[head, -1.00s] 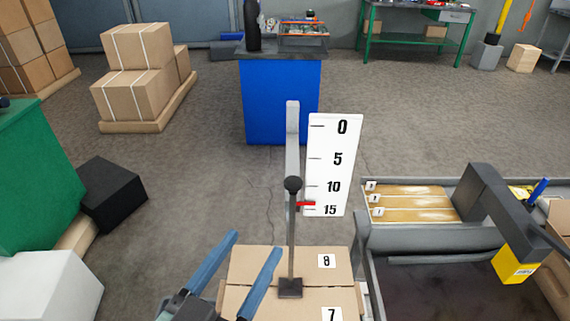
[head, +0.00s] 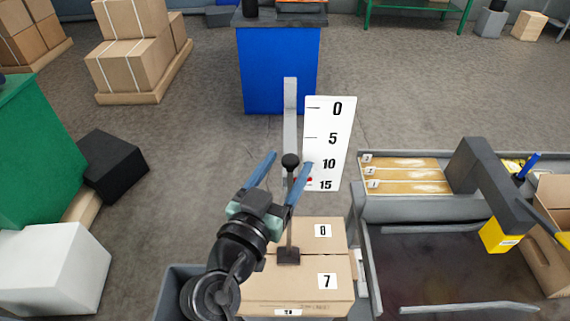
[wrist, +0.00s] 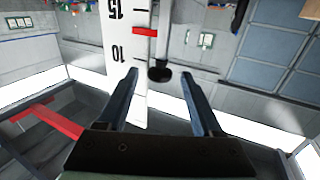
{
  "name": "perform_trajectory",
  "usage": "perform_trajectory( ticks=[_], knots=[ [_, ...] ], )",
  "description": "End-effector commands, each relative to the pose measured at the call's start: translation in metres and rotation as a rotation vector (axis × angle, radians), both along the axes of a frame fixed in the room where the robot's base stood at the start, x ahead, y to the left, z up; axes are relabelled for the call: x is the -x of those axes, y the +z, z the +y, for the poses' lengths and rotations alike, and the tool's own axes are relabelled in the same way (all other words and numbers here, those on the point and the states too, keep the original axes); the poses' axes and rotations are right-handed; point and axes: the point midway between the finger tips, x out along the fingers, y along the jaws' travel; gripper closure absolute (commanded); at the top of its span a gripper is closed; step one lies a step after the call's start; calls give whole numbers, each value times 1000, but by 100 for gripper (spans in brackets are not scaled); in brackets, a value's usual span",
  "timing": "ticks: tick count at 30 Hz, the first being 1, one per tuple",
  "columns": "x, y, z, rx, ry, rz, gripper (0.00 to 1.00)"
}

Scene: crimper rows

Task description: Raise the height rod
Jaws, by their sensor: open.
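The height rod (head: 289,228) is a thin dark upright rod with a round black knob (head: 290,161) on top and a square dark foot (head: 288,256) resting at the boxes. A white scale board (head: 327,140) marked 0, 5, 10, 15 stands behind it. A red pointer (head: 310,179) sits a little above the 15 mark, partly hidden by a finger. My gripper (head: 290,160) is open, its two blue fingers on either side of the rod near the knob. In the wrist view the knob (wrist: 159,74) lies beyond the fingertips, between them; contact does not show.
A grey frame with numbered boards (head: 405,177) and a dark arm with a yellow end (head: 500,236) is at right.

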Motion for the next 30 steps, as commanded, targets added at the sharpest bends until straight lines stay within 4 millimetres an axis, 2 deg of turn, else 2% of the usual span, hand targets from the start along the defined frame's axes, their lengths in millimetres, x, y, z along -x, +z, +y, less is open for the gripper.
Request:
perform_trajectory(
  ticks=[5, 15, 17, 30],
  knots=[
    [0, 0, 0, 0, 0, 0, 33],
    [0, 0, 0, 0, 0, 0, 92],
    [0, 0, 0, 0, 0, 0, 100],
    [0, 0, 0, 0, 0, 0, 100]
  ],
)
